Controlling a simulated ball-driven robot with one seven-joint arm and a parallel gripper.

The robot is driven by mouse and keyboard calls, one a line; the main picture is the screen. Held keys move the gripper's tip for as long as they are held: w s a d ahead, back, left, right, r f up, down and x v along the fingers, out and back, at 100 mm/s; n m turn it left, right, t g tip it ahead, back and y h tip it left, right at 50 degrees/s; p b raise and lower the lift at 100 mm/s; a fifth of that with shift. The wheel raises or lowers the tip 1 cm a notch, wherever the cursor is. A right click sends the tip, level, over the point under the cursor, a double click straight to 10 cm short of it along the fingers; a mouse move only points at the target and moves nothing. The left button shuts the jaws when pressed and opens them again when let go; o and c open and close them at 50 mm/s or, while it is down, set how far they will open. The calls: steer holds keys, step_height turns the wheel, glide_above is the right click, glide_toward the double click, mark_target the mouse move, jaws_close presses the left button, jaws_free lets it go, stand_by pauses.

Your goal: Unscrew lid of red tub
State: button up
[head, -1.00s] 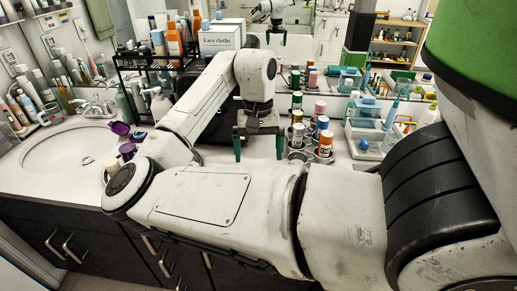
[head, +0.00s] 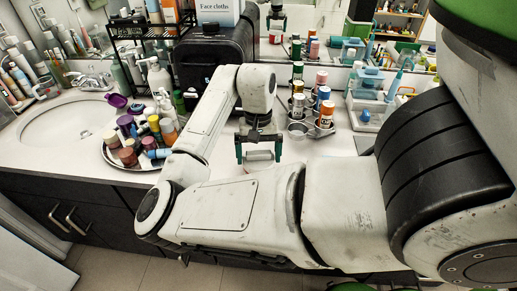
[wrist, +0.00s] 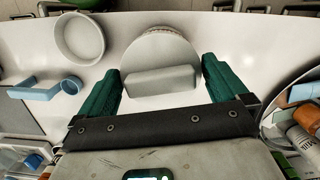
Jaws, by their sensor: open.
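The tub's pale round lid (wrist: 160,50), with a raised bar (wrist: 160,80) across it, lies between my fingers in the wrist view. In the head view the pale lid (head: 261,155) shows low between the fingertips. The tub's red side shows only as a small patch in the mirror; from the wrist it is hidden under the lid. My gripper (wrist: 160,85) is open, pointing down, one dark green finger on each side of the lid. Gaps show between fingers and lid. The gripper (head: 259,155) also shows in the head view.
A mirrored tray (head: 110,156) crowded with bottles stands left of my arm. A ring holder (head: 300,130) with bottles stands behind right. The wrist view shows a white round dish (wrist: 78,38) and a light blue item (wrist: 45,92) on the left.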

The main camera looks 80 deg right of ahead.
steer(key=c, duration=0.8)
steer(key=shift+r+n+p, duration=0.3)
steer(key=shift+n+p, duration=0.4)
steer(key=shift+p, duration=0.35)
steer(key=n+p, duration=0.2)
steer(key=shift+g+p, duration=0.3)
steer(key=shift+p, duration=0.05)
steer(key=shift+f+n, duration=0.3)
steer(key=shift+n, duration=0.4)
steer(key=shift+p, duration=0.3)
steer(key=shift+r+n+h+p, duration=0.3)
steer(key=shift+n+p, duration=0.2)
steer(key=shift+p, duration=0.45)
steer(key=n+p, duration=0.2)
steer(key=shift+n+p, duration=0.3)
steer(key=shift+f+n+g, duration=0.3)
steer(key=shift+n, duration=0.2)
